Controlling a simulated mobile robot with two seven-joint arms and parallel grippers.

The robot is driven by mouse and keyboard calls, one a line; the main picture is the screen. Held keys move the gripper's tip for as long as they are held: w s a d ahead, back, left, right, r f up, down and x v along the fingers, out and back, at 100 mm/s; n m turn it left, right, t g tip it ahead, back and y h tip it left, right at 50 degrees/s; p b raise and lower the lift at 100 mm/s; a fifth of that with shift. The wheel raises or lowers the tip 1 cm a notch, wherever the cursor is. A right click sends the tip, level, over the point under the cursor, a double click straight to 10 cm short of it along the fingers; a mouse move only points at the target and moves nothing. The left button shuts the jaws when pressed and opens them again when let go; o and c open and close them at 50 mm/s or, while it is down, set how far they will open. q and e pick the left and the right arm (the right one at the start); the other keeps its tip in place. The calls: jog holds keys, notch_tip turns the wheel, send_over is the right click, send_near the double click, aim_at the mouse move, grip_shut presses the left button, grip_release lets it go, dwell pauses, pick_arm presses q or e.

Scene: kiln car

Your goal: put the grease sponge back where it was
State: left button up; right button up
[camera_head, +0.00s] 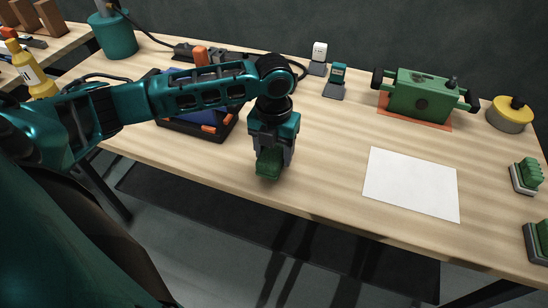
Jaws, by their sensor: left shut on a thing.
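My left gripper (272,150) reaches in from the left and points down near the front edge of the table (320,185). It is shut on a dark green block, which looks like the grease sponge (268,166). The gripper hides its upper part. I cannot tell whether the block touches the table or hangs just above it. Two similar green pieces are at the right edge: a ridged green block (526,172) on a pale dish, and a second green block (540,238), cut off by the frame. My right gripper is not in view.
A white sheet (411,184) lies right of the gripper. Behind it stand a green machine (419,94) on an orange mat and a round yellow-topped tin (510,113). Two small stands (335,80) are at the back. A black tray (185,128) lies under my left arm.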

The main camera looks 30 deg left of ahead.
pick_arm(q)
jog(key=shift+f, duration=1.3)
jog(key=shift+f, duration=0.1)
jog(key=o, duration=0.9)
jog(key=shift+o, duration=0.2)
notch_tip(320, 180, up, 12)
jog(key=shift+r+p, duration=0.15)
jog(key=shift+p, duration=0.5)
